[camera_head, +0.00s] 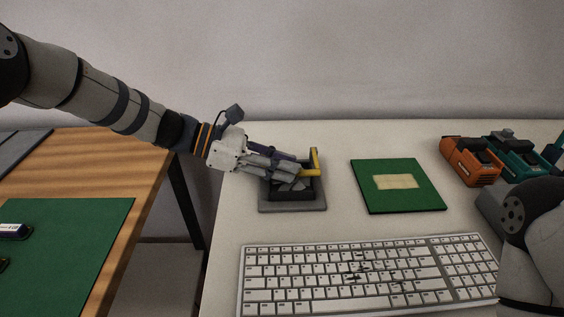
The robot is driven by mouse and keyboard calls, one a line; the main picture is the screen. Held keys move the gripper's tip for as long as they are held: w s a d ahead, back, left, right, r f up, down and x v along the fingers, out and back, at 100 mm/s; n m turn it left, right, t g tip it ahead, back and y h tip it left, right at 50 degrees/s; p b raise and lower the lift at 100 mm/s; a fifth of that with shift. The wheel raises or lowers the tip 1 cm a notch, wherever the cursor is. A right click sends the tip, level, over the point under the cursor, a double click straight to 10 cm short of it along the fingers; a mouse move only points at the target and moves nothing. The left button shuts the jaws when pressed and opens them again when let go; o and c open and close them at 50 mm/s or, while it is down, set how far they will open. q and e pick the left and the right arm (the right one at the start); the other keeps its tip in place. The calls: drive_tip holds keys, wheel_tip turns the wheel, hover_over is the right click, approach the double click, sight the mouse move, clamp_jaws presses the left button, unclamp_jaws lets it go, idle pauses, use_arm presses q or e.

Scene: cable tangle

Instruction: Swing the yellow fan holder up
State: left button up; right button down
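The yellow fan holder (315,160) stands at the right side of a small dark fixture on a grey base plate (292,206), left of centre on the white table. One yellow piece rises upright and another lies low, pointing left toward my gripper. My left gripper (300,178) reaches in from the left over the fixture, its fingers at or very near the low yellow piece. The fingers overlap the dark fixture, so I cannot tell whether they touch or grip the yellow part. My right arm shows at the lower right edge; its gripper is out of view.
A green board (398,200) with a pale yellow patch lies right of the fixture. A white keyboard (365,275) lies in front. Orange (470,162) and teal (517,160) devices stand at the right. A wooden table (110,165) with a green mat (70,240) is at the left.

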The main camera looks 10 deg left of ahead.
use_arm(q)
clamp_jaws()
